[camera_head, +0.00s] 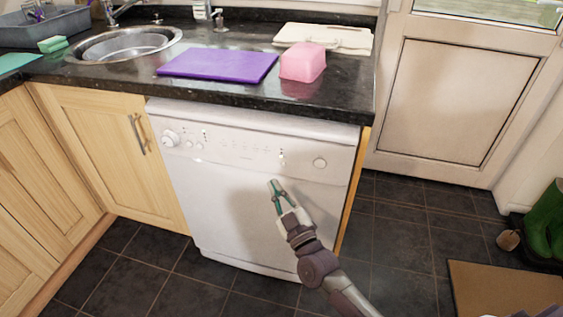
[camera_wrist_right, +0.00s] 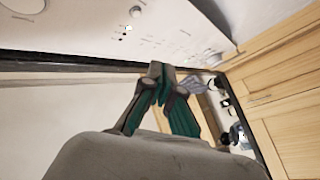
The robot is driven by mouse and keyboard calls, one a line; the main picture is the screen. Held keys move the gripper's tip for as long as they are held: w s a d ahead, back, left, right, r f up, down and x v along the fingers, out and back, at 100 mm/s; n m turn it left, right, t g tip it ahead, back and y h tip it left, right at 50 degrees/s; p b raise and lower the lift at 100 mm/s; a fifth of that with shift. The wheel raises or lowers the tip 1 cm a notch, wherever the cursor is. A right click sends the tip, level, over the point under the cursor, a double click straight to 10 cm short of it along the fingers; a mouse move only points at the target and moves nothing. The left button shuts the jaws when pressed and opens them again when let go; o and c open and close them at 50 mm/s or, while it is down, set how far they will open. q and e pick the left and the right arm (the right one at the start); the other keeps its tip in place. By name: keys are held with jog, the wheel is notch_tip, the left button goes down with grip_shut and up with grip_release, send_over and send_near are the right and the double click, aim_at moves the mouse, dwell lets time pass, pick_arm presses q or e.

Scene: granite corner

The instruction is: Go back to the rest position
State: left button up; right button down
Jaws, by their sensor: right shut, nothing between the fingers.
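My right gripper (camera_head: 274,188) is in front of the white dishwasher (camera_head: 230,210), below its control panel. Its two teal-lined fingers are together and hold nothing. In the right wrist view the fingers (camera_wrist_right: 160,72) meet at the tips, with the dishwasher's panel (camera_wrist_right: 150,25) above them. My left gripper is not in view.
A dark granite counter (camera_head: 215,98) runs above the dishwasher and carries a purple board (camera_head: 218,65), a pink box (camera_head: 302,62), a pale board (camera_head: 325,37) and a round sink (camera_head: 125,45). Dark tiled floor (camera_head: 395,245) is free at right, near green boots (camera_head: 543,220) and a mat (camera_head: 500,288).

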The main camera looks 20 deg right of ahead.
jog(key=s+f+m+g, duration=0.1)
jog(key=s+f+g, duration=0.7)
jog(key=f, duration=0.6)
jog(key=s+f+m+g, duration=0.2)
jog(key=s+f+g, duration=0.3)
jog(key=s+f, duration=0.6)
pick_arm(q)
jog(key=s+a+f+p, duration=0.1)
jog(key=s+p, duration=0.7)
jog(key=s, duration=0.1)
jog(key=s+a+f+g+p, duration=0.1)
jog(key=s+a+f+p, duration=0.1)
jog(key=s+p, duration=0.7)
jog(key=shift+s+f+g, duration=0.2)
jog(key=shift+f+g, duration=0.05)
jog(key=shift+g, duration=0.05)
pick_arm(e)
jog(key=s+d+f+g+h, duration=0.1)
jog(key=s+f, duration=0.3)
jog(key=s, duration=0.6)
jog(key=s+d+f+m+g+h, duration=0.1)
jog(key=s+d+f+g, duration=0.2)
jog(key=s, duration=0.7)
jog(key=s+d+f+m+g+h, duration=0.1)
jog(key=s+d+f+g, duration=0.2)
jog(key=s, duration=0.7)
notch_tip(320, 180, down, 2)
jog(key=shift+f, duration=0.15)
